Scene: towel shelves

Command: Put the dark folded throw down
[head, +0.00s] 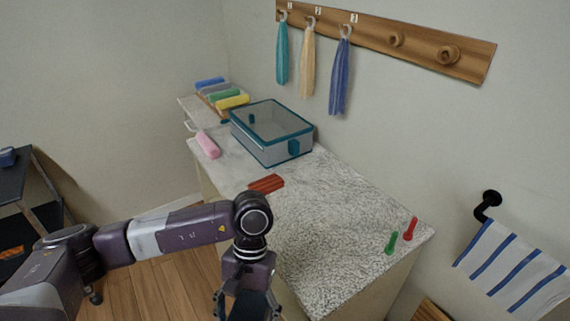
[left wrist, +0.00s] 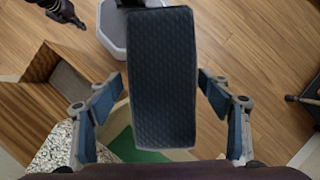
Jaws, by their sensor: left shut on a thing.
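The dark folded throw (left wrist: 160,75) is a navy, quilted, flat bundle in the left wrist view. My left gripper (left wrist: 160,92) is shut on it, with a blue-padded finger along each long side. The throw hangs above the floor area and partly covers a green surface (left wrist: 150,155) below. In the head view my left gripper (head: 246,303) is at the bottom edge, in front of the speckled counter, and the throw is hard to make out there. A dark gripper (left wrist: 66,14), apparently my right one, shows small at the top left of the left wrist view.
The speckled counter (head: 330,215) holds a clear teal-edged box (head: 270,130), a pink roll (head: 207,145), a red folded cloth (head: 266,184), and green (head: 391,243) and red (head: 410,228) pegs. A dark shelf (head: 25,180) stands at left. A wooden compartment (left wrist: 45,95) lies beside the throw.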

